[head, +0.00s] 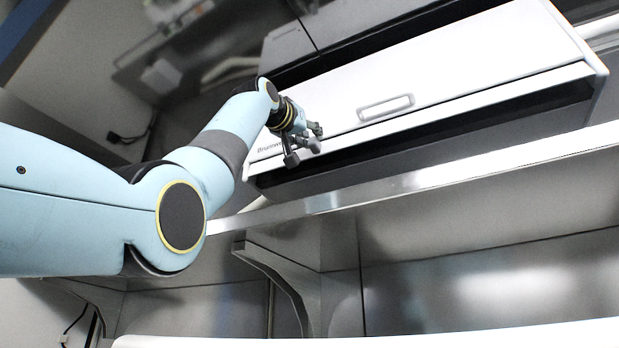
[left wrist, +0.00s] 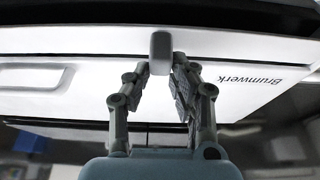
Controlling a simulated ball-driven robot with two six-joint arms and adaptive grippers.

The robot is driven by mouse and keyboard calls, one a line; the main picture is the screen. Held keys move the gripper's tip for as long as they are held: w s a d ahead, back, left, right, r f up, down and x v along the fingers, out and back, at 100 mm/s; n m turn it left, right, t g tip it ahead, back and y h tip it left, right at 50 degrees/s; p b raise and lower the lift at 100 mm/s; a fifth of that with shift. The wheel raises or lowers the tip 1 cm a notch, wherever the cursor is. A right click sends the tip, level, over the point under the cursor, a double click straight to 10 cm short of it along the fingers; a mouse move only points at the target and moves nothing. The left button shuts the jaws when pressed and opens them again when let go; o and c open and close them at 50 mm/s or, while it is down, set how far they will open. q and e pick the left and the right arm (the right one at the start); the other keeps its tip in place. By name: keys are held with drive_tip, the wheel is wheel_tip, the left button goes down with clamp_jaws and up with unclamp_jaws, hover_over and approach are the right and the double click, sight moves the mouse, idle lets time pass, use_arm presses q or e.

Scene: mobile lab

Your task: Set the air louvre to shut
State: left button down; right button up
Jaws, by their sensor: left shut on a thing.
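The air unit (head: 450,75) is a long white-fronted box marked Brumwerk, tilted across the upper head view. It also shows in the left wrist view (left wrist: 230,45). A dark slot (head: 470,125) runs along its lower edge; I cannot make out the louvre's angle inside it. My left gripper (head: 303,145) is at the unit's left end, near the lettering. In the left wrist view, my left gripper (left wrist: 160,72) has its fingertips closed around the lower part of a small grey tab (left wrist: 160,48), which stands out in front of the white face. My right gripper is not in view.
A pale oblong handle or frame (head: 385,107) sits on the white front. A metal shelf edge (head: 420,180) runs below the unit, with a grey bracket (head: 285,270) under it. The space in front of the unit's right part is clear.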

use_arm(q)
drive_tip(key=shift+f+t, duration=0.25)
drive_tip(key=shift+t, duration=0.05)
drive_tip(key=shift+r, duration=0.1)
drive_tip(key=c, duration=1.2)
unclamp_jaws()
drive_tip(key=shift+o, duration=0.2)
